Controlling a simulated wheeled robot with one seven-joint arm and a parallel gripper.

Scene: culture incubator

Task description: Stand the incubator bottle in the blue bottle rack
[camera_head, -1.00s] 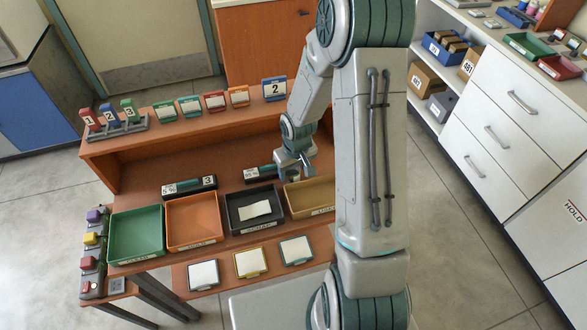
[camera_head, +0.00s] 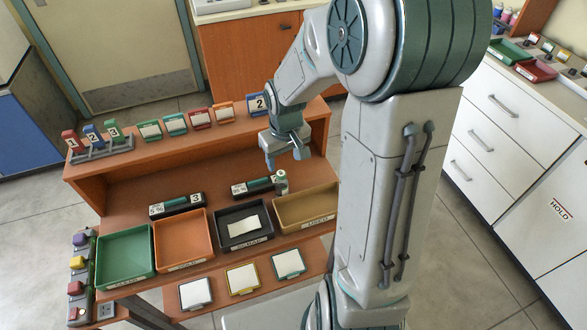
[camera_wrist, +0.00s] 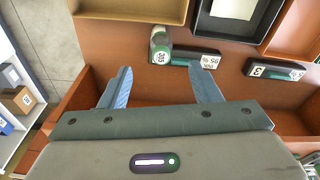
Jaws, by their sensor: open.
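A small bottle (camera_head: 281,183) with a green and white body stands on the desk, at the right end of a dark block with a white percent label (camera_head: 253,187). In the wrist view the bottle (camera_wrist: 160,46) shows beyond the fingertips, roughly in line with the gap between them. My gripper (camera_head: 286,160) is open and empty, above and behind the bottle, apart from it. Its two spread fingers also show in the wrist view (camera_wrist: 160,72). I cannot make out a blue bottle rack for certain in either view.
Green (camera_head: 125,257), orange (camera_head: 184,239), black (camera_head: 238,228) and tan (camera_head: 305,207) trays line the desk front. White drawers (camera_head: 490,140) stand right.

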